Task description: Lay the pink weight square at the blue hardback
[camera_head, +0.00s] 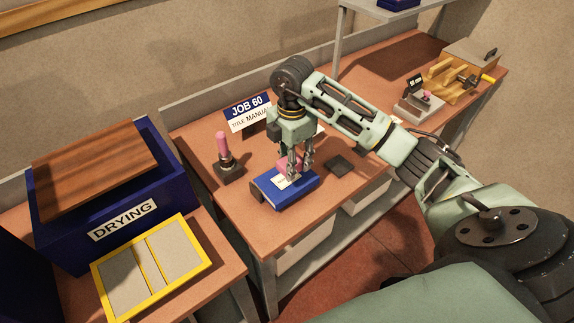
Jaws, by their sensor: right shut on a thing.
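The blue hardback (296,193) lies flat on the brown bench, with a pale label on its cover. My right gripper (299,170) points down over the book and is shut on the pink weight (284,162). The weight is at the book's far part, partly hidden by the fingers. I cannot tell whether it touches the cover. My left gripper is not in view.
A pink-topped tool on a dark block (229,171) stands left of the book, and a dark flat square (340,165) lies to its right. A JOB 60 sign (247,112) stands behind. A blue DRYING box (75,232) and a yellow-edged board (189,258) are at left.

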